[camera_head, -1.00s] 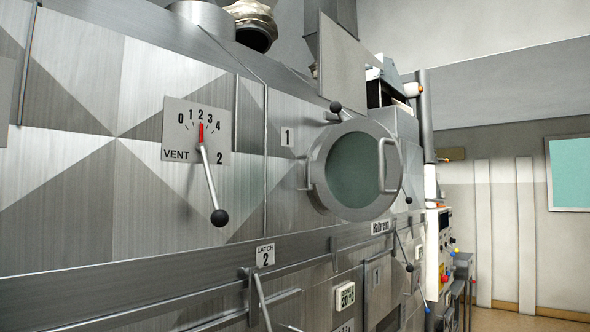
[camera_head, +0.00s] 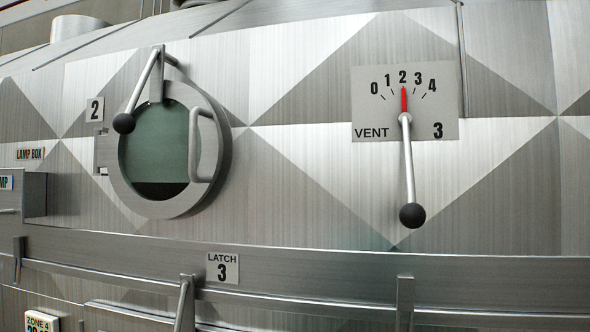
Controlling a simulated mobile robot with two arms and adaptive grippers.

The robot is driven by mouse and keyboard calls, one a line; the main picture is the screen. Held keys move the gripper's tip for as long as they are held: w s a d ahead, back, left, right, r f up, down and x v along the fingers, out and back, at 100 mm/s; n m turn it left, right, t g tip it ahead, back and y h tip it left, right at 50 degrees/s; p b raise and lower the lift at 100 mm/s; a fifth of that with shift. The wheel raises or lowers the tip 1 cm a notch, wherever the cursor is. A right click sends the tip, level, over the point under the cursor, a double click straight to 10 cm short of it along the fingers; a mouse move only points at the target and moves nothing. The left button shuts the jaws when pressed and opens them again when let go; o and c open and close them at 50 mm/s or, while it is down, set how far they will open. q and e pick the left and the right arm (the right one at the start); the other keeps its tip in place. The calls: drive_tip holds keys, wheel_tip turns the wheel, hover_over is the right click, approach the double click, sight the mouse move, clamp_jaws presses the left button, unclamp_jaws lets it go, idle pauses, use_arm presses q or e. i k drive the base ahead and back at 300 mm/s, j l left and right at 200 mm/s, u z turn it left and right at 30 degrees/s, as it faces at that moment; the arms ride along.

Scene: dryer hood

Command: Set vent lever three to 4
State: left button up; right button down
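The vent 3 plate (camera_head: 440,112) is on the metal hood at the right. It carries a scale from 0 to 4 and the label VENT 3. Its red pointer (camera_head: 404,99) points up at the 2. The vent lever (camera_head: 408,165) hangs almost straight down from the pivot and ends in a black ball knob (camera_head: 412,215). Nothing touches the lever. Neither of my grippers is in view.
A round hatch (camera_head: 220,150) with a green window, a handle and a black-knobbed clamp lever (camera_head: 140,85) is at the left, labelled 2. A rail (camera_head: 480,280) runs below the plate, with a latch 3 label (camera_head: 222,268). The hood face around the lever is clear.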

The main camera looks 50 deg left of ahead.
sight(412, 215)
drive_tip(key=u, duration=0.85)
